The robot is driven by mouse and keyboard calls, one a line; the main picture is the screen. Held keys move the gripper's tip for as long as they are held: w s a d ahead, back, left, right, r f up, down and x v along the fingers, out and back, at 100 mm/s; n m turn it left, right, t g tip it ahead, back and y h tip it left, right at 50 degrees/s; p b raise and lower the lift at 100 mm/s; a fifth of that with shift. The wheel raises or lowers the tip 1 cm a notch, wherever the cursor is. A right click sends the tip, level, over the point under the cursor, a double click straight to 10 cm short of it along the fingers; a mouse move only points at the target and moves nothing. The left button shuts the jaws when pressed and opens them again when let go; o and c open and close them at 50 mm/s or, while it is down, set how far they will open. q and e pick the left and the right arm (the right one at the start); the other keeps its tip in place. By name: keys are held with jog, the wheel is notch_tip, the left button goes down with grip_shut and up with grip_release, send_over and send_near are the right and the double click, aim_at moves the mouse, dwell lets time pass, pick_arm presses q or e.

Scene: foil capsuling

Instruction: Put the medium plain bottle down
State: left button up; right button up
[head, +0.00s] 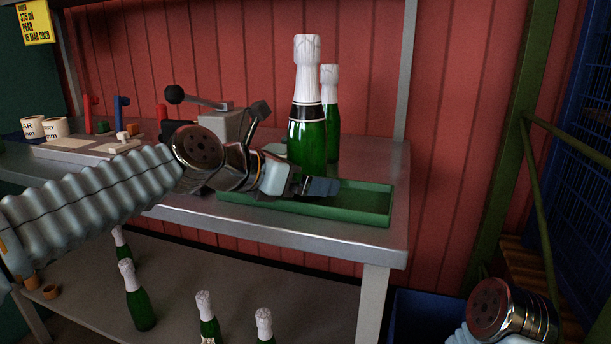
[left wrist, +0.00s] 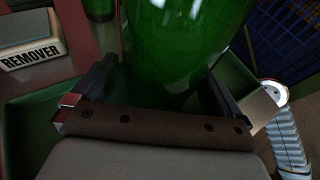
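The medium plain bottle (head: 307,110), green glass with a white foil top and a dark band below it, stands upright over the back part of the green tray (head: 372,206). My left gripper (head: 318,187) is low at its base, with one finger on each side of the green glass (left wrist: 180,45) in the left wrist view. The fingers appear to touch the glass. The bottle's foot is hidden behind the gripper, so I cannot tell whether it rests on the tray. My right gripper is out of view; only part of that arm shows at lower right.
A similar bottle (head: 331,125) stands close behind. A lever device (head: 222,122) is left of the tray. A block marked REMOVER (left wrist: 30,53) shows in the left wrist view. Several foiled bottles, one here (head: 138,300), stand on the lower shelf. The tray's right end is clear.

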pick_arm(q)
jog(key=shift+f, duration=0.9)
jog(key=v, duration=0.4)
jog(key=r+v, duration=0.1)
jog(key=v, duration=0.3)
jog(key=r+v, duration=0.1)
jog(key=v, duration=0.3)
